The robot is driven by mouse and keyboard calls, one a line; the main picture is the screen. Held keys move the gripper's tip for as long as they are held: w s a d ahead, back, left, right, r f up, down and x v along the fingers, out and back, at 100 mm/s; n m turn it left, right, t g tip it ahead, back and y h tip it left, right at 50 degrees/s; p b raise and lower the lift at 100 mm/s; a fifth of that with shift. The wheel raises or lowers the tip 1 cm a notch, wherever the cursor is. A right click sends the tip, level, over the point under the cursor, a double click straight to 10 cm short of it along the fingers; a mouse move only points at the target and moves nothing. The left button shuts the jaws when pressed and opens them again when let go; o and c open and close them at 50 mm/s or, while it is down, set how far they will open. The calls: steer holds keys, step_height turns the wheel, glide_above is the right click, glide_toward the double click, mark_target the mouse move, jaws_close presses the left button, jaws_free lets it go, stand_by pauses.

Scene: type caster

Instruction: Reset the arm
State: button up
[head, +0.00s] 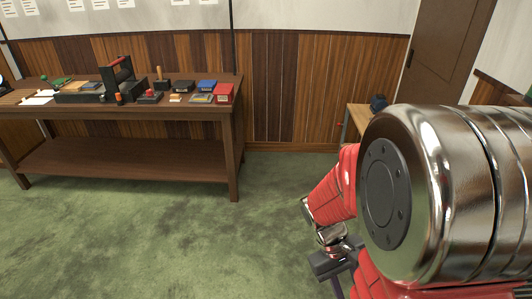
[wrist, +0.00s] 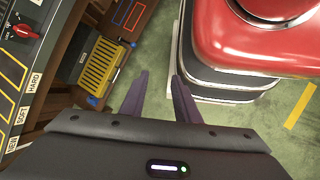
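My arm fills the right side of the head view, with red links and a large chrome joint. In the wrist view my gripper (wrist: 158,75) shows two purple-grey fingers. They stand apart with only green carpet visible between them, so it is open and empty. In the head view a dark part of my gripper (head: 337,264) shows low in the picture below the red links; its fingertips are not clearly visible there.
A wooden workbench (head: 236,150) stands at the left against the panelled wall, with tools and small boxes on it. A small wooden table (head: 358,118) is partly behind my arm. A yellow-slatted item (wrist: 99,66) shows left of the fingers. The carpet (head: 150,240) before the bench is clear.

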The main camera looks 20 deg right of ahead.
steer(key=w+a+r+t, duration=0.2)
steer(key=a+r+t, duration=0.1)
steer(key=a+r, duration=0.2)
steer(key=w+a+r+t+y, duration=0.1)
steer(key=w+a+r+t, duration=0.2)
steer(key=a+r, duration=0.3)
steer(key=w+a+r+n+t+y, duration=0.1)
steer(key=w+a+r+t, duration=0.1)
steer(key=a+r+t, duration=0.2)
step_height(320, 180, up, 5)
steer(key=shift+w+a+f+t, duration=0.15)
steer(key=shift+w+a+t, duration=0.15)
steer(key=shift+a, duration=0.65)
steer(key=shift+d, duration=0.1)
